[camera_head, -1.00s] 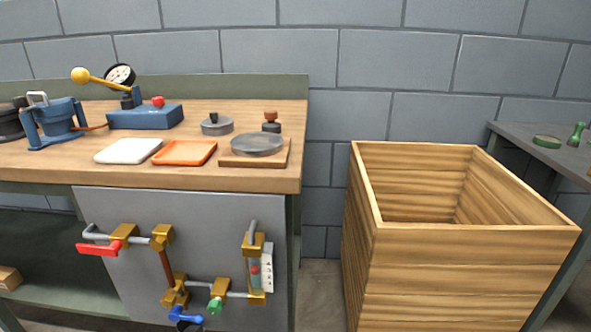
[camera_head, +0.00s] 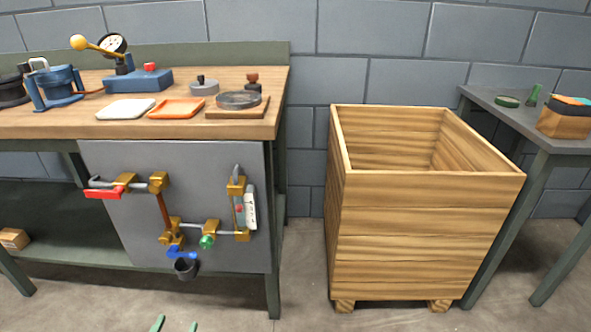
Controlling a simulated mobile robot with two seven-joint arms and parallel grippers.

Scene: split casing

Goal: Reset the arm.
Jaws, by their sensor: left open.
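Two green fingertips of my left gripper (camera_head: 175,325) show at the bottom edge, left of the middle. They stand apart with nothing between them, so the gripper is open and empty. They appear in front of the floor, below the workbench and the pipe panel, and touch nothing visible. The rest of the left arm is below the frame. My right gripper is out of view.
A workbench (camera_head: 190,131) bears a white tray (camera_head: 125,109), an orange tray (camera_head: 175,108) and a blue press. A grey panel (camera_head: 110,240) with valves hangs below. A large wooden crate (camera_head: 420,230) and a side table (camera_head: 560,145) stand right. Floor (camera_head: 300,280) is open in front.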

